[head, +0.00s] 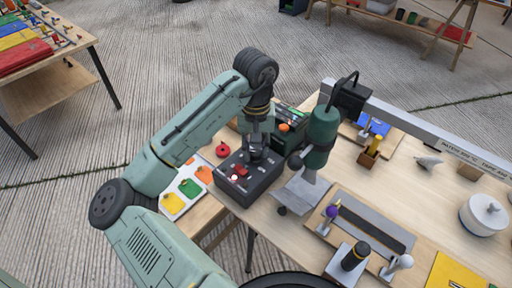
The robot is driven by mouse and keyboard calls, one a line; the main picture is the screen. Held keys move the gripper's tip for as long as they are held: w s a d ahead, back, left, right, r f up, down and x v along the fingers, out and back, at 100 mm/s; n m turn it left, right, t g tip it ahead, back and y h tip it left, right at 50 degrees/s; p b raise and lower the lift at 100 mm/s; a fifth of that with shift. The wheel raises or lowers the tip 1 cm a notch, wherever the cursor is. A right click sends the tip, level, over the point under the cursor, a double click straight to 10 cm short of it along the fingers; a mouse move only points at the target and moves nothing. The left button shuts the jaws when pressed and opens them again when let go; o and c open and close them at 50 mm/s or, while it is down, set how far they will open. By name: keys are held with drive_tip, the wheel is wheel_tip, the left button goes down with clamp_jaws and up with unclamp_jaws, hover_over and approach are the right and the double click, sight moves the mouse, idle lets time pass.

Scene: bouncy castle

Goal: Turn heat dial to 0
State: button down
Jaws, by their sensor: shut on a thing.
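A dark grey control box (249,188) stands on the wooden table near its left edge. A small red part (240,171) and a small white part (234,178) show on the left of its top. My gripper (258,156) points down at the far right part of the box top and is shut on what appears to be the heat dial. The fingers hide the dial, so its marks and setting cannot be read.
A green machine (323,125) with a long metal beam stands close to the right of my gripper. A dark green box with an orange knob (284,127) is behind it. A white board with coloured pieces (172,205) and a red round piece (222,150) lie left.

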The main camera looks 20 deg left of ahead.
sight(257, 152)
drive_tip(key=shift+n, duration=0.5)
drive_tip(key=c, duration=1.3)
unclamp_jaws()
wheel_tip(257, 152, up, 12)
